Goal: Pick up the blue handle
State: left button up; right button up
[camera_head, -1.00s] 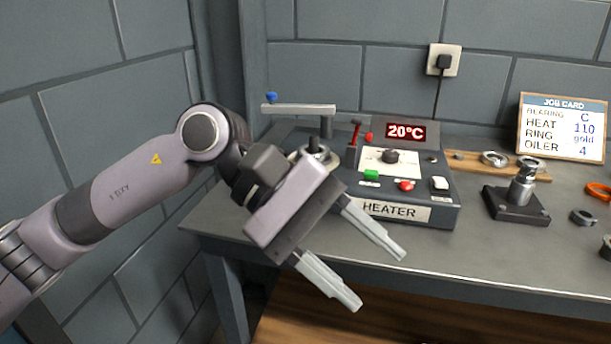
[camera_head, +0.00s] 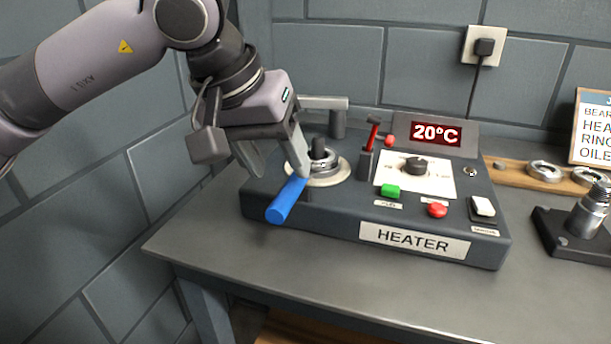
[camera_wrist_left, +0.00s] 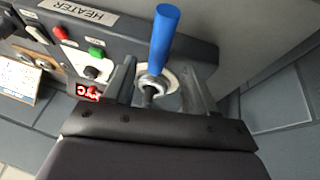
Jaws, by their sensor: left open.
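The blue handle (camera_head: 287,200) is a bright blue cylinder at the front left of the heater, slanting from near the round metal seat toward the front edge. In the left wrist view the blue handle (camera_wrist_left: 164,38) shows between and beyond the two fingers. My left gripper (camera_head: 279,174) is open, its fingers pointing down. One finger overlaps the handle's rear end in the head view; I cannot tell whether they touch. My left gripper (camera_wrist_left: 160,82) also shows in the wrist view with a finger on each side. My right gripper is not in view.
The heater (camera_head: 415,243) has a 20°C display (camera_head: 436,133), a red lever (camera_head: 372,136), buttons and a dial. A grey swing arm (camera_head: 325,103) stands behind the seat (camera_head: 325,172). A black-based post (camera_head: 580,235) stands to the right. The table front (camera_head: 300,290) is clear.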

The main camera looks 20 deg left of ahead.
aim_at(292, 180)
pick_arm(q)
jog(key=x, duration=0.5)
jog(key=shift+d+r, duration=0.1)
jog(key=shift+d, duration=0.05)
grip_shut()
jog(key=shift+w+r, duration=0.1)
jog(key=shift+r, duration=0.1)
